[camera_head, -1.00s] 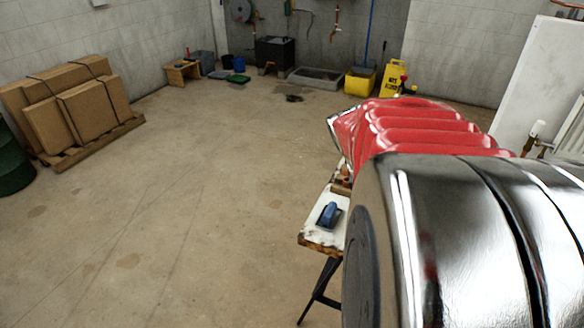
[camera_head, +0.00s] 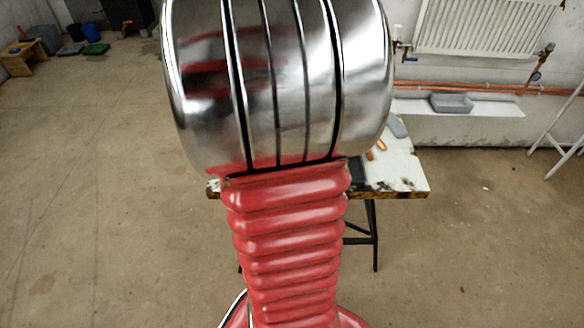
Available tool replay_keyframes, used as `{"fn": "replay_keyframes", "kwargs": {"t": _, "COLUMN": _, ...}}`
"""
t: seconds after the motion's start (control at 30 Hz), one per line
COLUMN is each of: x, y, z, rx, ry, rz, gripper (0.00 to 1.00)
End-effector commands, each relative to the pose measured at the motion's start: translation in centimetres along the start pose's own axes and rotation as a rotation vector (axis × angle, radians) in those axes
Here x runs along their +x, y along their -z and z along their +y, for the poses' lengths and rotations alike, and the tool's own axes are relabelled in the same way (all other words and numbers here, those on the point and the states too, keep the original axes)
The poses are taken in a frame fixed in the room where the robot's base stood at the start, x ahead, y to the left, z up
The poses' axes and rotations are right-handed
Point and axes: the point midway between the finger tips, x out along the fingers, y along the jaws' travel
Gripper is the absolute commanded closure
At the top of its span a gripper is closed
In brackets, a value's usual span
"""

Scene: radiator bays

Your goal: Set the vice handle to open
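I cannot see a vice or its handle in the head view. My own red and chrome arm fills the middle and hides much of a workbench (camera_head: 408,182) with a worn white top and dark legs. My gripper is not in view. On the bench's visible right part lie a small grey item (camera_head: 397,126) and a copper-coloured piece (camera_head: 382,145). A dark object (camera_head: 357,172) shows partly beside my arm; I cannot tell what it is.
A white radiator (camera_head: 475,28) hangs on the back wall above copper pipes (camera_head: 470,86). A grey tray (camera_head: 452,103) sits on a ledge below. A white metal frame (camera_head: 562,135) stands at the right edge.

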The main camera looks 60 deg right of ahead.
Motion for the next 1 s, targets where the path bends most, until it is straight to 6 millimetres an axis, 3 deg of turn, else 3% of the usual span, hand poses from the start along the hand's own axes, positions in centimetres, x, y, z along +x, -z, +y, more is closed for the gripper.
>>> {"fn": "replay_keyframes", "kwargs": {"t": 0.27, "x": 0.05, "y": -0.01, "z": 0.01, "rx": 0.0, "ry": 0.0, "rz": 0.0, "gripper": 0.73}}
{"fn": "replay_keyframes", "kwargs": {"t": 0.67, "x": 0.04, "y": -0.02, "z": -0.02, "rx": 0.001, "ry": 0.001, "rz": 0.0, "gripper": 1.0}}
{"fn": "replay_keyframes", "kwargs": {"t": 1.0, "x": 0.03, "y": -0.03, "z": -0.06, "rx": 0.0, "ry": 0.002, "rz": -0.002, "gripper": 1.0}}
